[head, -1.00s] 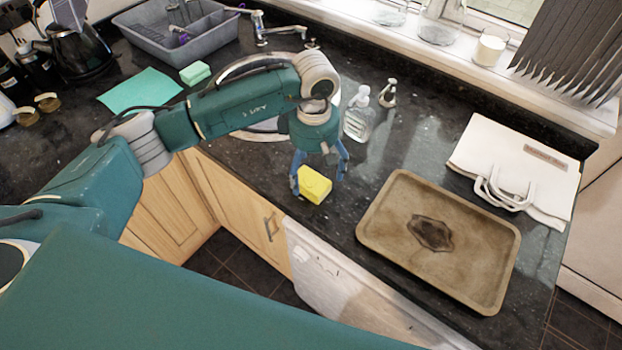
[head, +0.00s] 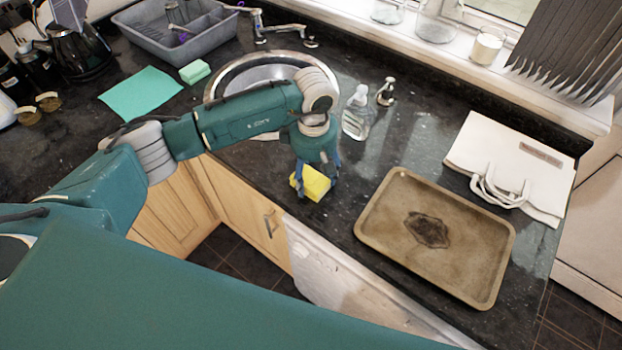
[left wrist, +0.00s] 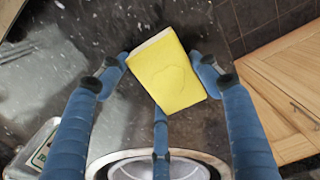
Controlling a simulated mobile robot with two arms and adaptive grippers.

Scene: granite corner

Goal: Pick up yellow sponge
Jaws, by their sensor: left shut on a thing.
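The yellow sponge (head: 312,184) is at the front edge of the dark granite counter, left of the brown tray. My left gripper (head: 314,180) is over it with its blue fingers down around it, and it is shut on the sponge. In the left wrist view the sponge (left wrist: 168,72) sits between the fingers of my left gripper (left wrist: 163,85), its yellow face toward the camera and a pale side at its upper left edge. I cannot tell whether the sponge touches the counter. My right gripper is not in view.
A brown tray (head: 440,235) lies to the right of the sponge. A round sink (head: 270,72) is behind the arm. A white bag (head: 515,165) lies at the far right of the counter.

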